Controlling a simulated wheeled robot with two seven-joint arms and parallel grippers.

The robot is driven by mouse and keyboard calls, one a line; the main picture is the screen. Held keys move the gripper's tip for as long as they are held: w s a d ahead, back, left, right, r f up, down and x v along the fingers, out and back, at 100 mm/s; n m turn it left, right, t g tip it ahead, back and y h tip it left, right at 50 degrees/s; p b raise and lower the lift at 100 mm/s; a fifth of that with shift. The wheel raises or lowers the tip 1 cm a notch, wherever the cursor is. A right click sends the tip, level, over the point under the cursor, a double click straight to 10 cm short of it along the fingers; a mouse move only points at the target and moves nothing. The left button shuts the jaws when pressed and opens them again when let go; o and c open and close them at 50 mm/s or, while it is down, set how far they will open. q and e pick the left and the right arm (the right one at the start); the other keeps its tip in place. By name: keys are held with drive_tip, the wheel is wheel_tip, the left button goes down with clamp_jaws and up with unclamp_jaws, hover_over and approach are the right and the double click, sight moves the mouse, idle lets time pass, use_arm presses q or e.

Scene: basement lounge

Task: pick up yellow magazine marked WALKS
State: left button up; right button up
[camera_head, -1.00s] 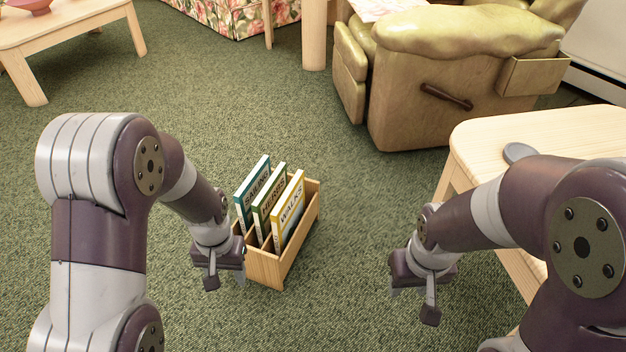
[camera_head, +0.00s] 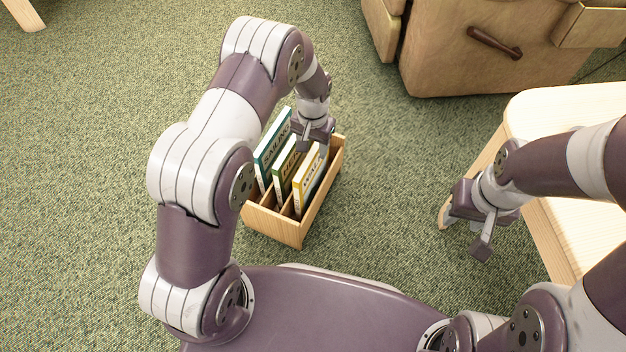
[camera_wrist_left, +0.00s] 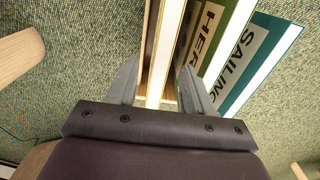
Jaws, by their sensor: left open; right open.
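The yellow magazine marked WALKS (camera_head: 304,184) stands in the front slot of a wooden rack (camera_head: 286,232), its title partly covered by my left gripper. My left gripper (camera_head: 315,146) is open above the rack, over the magazine's far upper part. In the left wrist view, the magazine's pale top edge with a yellow border (camera_wrist_left: 166,50) runs between the two open fingers (camera_wrist_left: 160,85). One finger is beside the green HERBS magazine (camera_wrist_left: 205,35). I cannot tell whether either finger touches. My right gripper (camera_head: 466,228) is open and empty beside the wooden table.
The green HERBS magazine and the teal SAILING magazine (camera_head: 272,145) stand in the same rack beside the yellow one. The carpet around the rack is clear.

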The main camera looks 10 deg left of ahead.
sight(312, 153)
use_arm(q)
wheel_tip(312, 153, down, 4)
drive_tip(key=b, duration=0.3)
drive_tip(key=shift+s, duration=0.15)
drive_tip(key=shift+f, duration=0.4)
drive_tip(key=shift+r, duration=0.25)
clamp_jaws()
